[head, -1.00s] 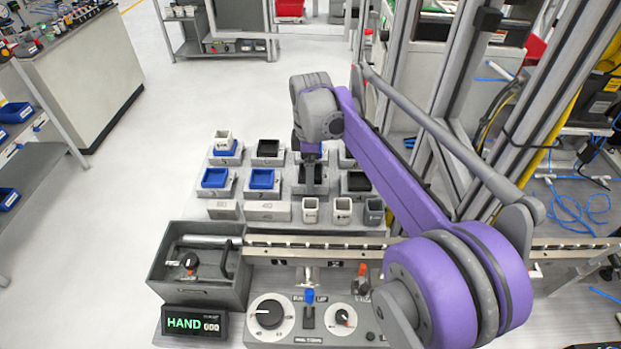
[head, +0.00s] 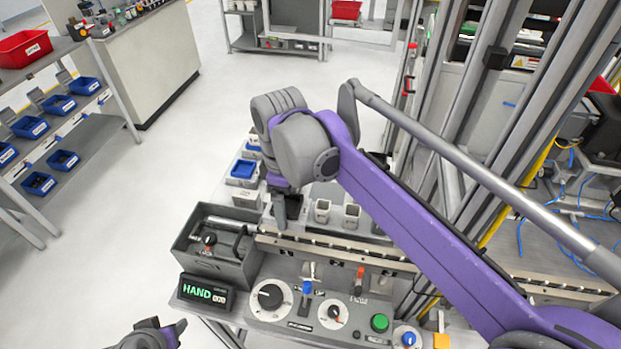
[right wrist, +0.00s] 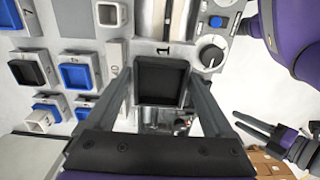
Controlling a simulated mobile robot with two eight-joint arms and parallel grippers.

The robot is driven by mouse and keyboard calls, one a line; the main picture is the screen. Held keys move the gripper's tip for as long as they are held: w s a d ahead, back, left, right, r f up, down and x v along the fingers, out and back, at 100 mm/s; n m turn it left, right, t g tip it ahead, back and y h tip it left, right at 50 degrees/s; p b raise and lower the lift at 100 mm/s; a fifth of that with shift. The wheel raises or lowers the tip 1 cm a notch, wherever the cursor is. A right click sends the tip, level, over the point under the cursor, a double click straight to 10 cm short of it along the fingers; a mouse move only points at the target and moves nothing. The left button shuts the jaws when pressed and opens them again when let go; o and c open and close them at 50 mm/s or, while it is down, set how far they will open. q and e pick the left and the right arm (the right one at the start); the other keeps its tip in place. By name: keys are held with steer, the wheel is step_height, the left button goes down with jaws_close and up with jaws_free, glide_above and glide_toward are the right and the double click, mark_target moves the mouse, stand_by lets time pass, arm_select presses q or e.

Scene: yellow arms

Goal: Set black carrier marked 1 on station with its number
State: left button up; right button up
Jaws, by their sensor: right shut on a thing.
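My right gripper (head: 281,216) is shut on a black square carrier (right wrist: 161,82), which sits between its two fingers in the right wrist view. A "1" shows just beyond the carrier's far edge; I cannot tell which surface bears it. In the head view the gripper points down near the rail (head: 335,250), beside the grey bin, and hides its load. Blue carriers (head: 243,169) stand on the stations behind it, partly hidden by my arm; more black (right wrist: 28,72) and blue ones show in the right wrist view. My left gripper (head: 166,332) is open and empty at the bottom edge.
A grey open bin (head: 215,262) holding a tool stands left of the rail. A control panel (head: 300,310) with knobs and a green button lies in front, beside a HAND display (head: 205,294). Small white cups (head: 322,211) stand behind the rail. Shelves with blue bins are far left.

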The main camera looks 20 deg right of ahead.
mark_target(289, 241)
steer(key=shift+s+a, duration=0.2)
steer(key=shift+a, duration=0.1)
steer(key=shift+f, duration=0.25)
steer(key=shift+a+f+b, duration=0.1)
steer(key=shift+f+b, duration=0.35)
steer(key=shift+f, duration=0.2)
step_height(289, 241, down, 4)
steer(key=shift+r+b, duration=0.15)
steer(key=shift+b, duration=0.8)
arm_select(q)
steer(key=shift+s+f+b, duration=0.1)
steer(key=shift+s+f, duration=0.25)
steer(key=shift+f, duration=0.5)
steer(key=shift+s+f+b, duration=0.15)
steer(key=shift+s+f, duration=0.25)
steer(key=shift+f, duration=0.4)
steer(key=shift+s+f+b, duration=0.1)
steer(key=shift+s+f, duration=0.25)
steer(key=shift+f, duration=0.5)
arm_select(e)
steer(key=shift+f, duration=0.75)
arm_select(q)
steer(key=shift+s+f+g+b, duration=0.2)
steer(key=shift+f+g+b, duration=0.15)
steer(key=shift+f, duration=0.15)
arm_select(e)
steer(key=shift+f, duration=0.9)
steer(key=o, duration=1.4)
steer(key=shift+o, duration=0.2)
